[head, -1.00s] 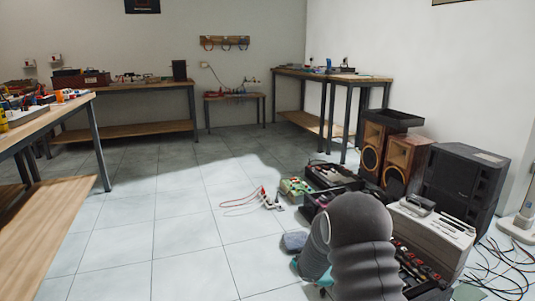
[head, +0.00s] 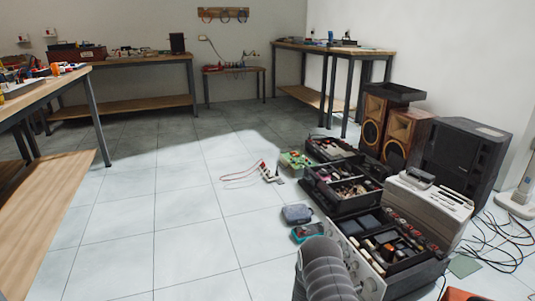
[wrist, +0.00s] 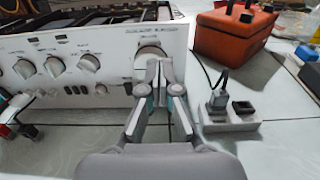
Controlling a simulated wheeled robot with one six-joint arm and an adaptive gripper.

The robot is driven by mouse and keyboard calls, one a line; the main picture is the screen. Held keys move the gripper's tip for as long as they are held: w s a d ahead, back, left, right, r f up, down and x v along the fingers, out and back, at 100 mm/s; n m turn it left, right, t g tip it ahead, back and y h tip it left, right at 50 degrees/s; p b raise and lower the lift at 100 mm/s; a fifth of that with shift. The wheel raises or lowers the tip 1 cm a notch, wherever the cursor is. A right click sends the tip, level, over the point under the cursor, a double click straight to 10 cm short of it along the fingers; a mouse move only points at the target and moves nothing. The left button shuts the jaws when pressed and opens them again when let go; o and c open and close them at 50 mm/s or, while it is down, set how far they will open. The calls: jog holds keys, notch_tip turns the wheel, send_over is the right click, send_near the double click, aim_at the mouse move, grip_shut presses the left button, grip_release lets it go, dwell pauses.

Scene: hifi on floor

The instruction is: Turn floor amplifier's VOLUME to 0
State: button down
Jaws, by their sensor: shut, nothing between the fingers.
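The floor amplifier has a white front panel (wrist: 85,72) with several knobs and dark switches; it fills the left of the wrist view. In the head view its panel (head: 352,250) stands beside my grey arm. My gripper (wrist: 158,68) is shut and empty in front of the panel's right end. Its fingertips are at a large round knob (wrist: 150,50) and hide its lower part; I cannot tell whether they touch it. Smaller silver knobs (wrist: 88,63) sit further left. The panel lettering is too small to read surely, so I cannot tell which knob is VOLUME.
An orange box (wrist: 232,36) and a power strip (wrist: 230,116) with a plug lie right of my gripper. A printer-like machine (head: 430,205), a dark cabinet (head: 465,165) and loose cables (head: 495,250) are to the right. The tiled floor (head: 150,225) at left is clear.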

aim_at(377, 281)
jog(key=b+x, duration=0.1)
jog(key=x, duration=0.4)
jog(key=shift+d+f, duration=0.1)
jog(key=shift+d, duration=0.1)
jog(key=shift+w+d, duration=0.15)
jog(key=shift+w, duration=0.05)
jog(key=shift+d, duration=0.1)
